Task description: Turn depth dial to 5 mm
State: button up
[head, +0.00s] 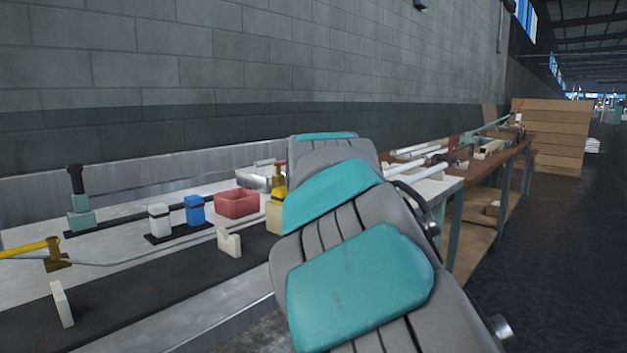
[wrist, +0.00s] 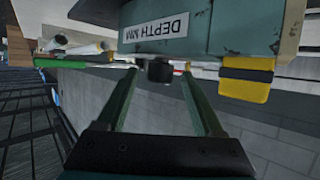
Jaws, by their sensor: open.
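In the wrist view, a teal machine housing (wrist: 235,35) hangs upside down at the top, with a white label (wrist: 165,31) reading "DEPTH MM", also inverted. A short dark round knob (wrist: 159,70) sticks out below the label and appears to be the depth dial. Its scale and setting cannot be read. My gripper (wrist: 159,79) is open, with one finger on each side of the knob in the picture. Gaps show beside the knob; its distance from the fingertips is hard to judge. In the head view my arm hides the gripper and the dial.
A yellow block (wrist: 245,86) on the housing sits close to the right finger. A green bar (wrist: 75,63) and pale tubes (wrist: 80,48) lie at left. In the head view, a red bin (head: 237,204) and blue container (head: 194,211) stand on the bench left of my arm.

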jog(key=shift+w, duration=0.1)
grip_shut()
dwell(0.5)
